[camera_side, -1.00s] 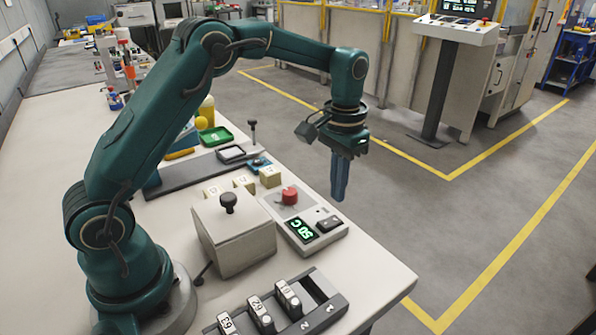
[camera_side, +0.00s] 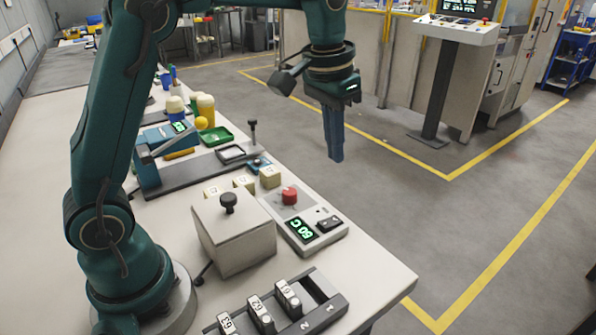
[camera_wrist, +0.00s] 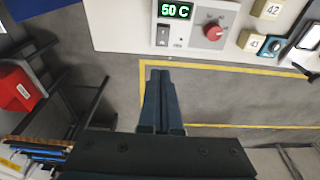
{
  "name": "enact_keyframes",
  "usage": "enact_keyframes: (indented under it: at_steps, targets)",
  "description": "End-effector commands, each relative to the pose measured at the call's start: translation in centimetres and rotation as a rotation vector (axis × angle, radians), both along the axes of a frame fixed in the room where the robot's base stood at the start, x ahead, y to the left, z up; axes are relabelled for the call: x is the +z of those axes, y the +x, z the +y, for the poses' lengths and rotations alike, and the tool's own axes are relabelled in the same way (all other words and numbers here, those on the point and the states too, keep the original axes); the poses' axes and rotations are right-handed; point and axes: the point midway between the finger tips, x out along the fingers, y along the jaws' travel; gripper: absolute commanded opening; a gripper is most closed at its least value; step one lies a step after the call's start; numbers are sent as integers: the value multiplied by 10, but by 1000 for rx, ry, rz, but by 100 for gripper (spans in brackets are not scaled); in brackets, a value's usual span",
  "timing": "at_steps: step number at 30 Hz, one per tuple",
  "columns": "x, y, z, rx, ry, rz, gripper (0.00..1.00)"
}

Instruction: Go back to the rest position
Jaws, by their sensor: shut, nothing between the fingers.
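My gripper (camera_side: 336,159) is shut and empty, its fingers together and pointing down. In the side view it hangs in the air beyond the right edge of the white bench (camera_side: 372,262), with grey floor behind it. My gripper also shows in the wrist view (camera_wrist: 161,74), with the floor under its fingertips.
A console on a post (camera_side: 440,90) stands on the floor at the back. The air around the gripper is clear.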

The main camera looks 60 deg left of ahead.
Motion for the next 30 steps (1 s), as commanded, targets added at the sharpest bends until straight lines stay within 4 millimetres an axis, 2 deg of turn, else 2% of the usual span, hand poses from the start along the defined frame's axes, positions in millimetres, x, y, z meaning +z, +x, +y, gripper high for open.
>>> enact_keyframes:
  at_steps: [1,6,12,17,21,25,30]
  targets:
    - [13,-11,-1,-2,1,-33,0]
    - [39,-48,-5,-5,2,-122,0]
    - [47,-95,-8,-5,1,-220,0]
    - [37,-133,-9,-5,-2,-289,0]
    - [16,-159,-10,-3,-5,-329,0]
    - [-4,-173,-11,1,-6,-333,0]
    - [-18,-177,-11,8,-8,-317,0]
